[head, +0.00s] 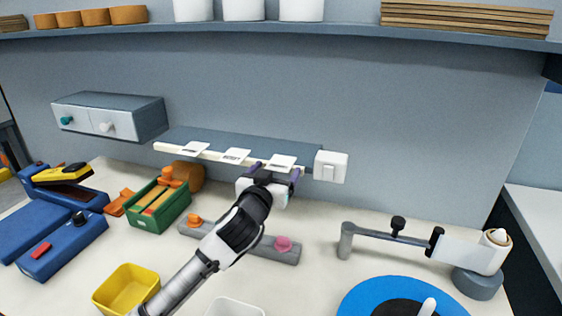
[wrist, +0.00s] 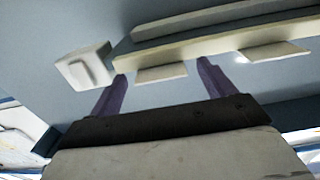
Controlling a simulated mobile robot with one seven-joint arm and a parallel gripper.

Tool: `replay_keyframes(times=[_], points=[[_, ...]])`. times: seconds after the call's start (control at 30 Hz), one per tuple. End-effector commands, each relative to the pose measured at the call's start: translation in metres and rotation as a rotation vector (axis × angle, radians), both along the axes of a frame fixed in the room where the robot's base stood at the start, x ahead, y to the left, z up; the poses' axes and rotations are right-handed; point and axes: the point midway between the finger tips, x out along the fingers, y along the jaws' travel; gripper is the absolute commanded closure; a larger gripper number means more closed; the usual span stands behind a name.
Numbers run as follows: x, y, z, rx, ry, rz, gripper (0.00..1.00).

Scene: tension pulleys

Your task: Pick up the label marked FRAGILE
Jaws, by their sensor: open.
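Several white labels hang from a pale strip along the front of a narrow wall ledge (head: 240,142). The left label (head: 196,148), the middle label (head: 236,156) and the right label (head: 283,161) show in the head view. The middle one bears dark print too small to read; I cannot tell which is marked FRAGILE. My gripper (head: 277,169) is open just below the right label, its purple fingers pointing at the ledge. In the wrist view, one label (wrist: 162,73) lies between the fingertips, with no visible grip on it; another label (wrist: 272,52) hangs to the right.
A white switch box (head: 331,166) sits on the wall right of the ledge. Below stand a green box (head: 158,222), a yellow bin (head: 125,290), a grey bar with knobs (head: 270,248) and a lever arm on a post (head: 385,233). A drawer unit (head: 110,117) is at left.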

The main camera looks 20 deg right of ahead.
Motion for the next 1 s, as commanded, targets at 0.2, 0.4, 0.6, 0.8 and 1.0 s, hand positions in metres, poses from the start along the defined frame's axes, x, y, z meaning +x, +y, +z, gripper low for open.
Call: replay_keyframes(times=[0.2, 0.4, 0.6, 0.8, 1.0], points=[[0.000, 0.000, 0.000, 0.000, 0.000, 0.000, 0.39], [0.000, 0.000, 0.000, 0.000, 0.000, 0.000, 0.65], [0.000, 0.000, 0.000, 0.000, 0.000, 0.000, 0.66], [0.000, 0.000, 0.009, -0.001, -0.001, -0.001, 0.66], [0.000, 0.000, 0.047, 0.000, -0.004, -0.001, 0.66]])
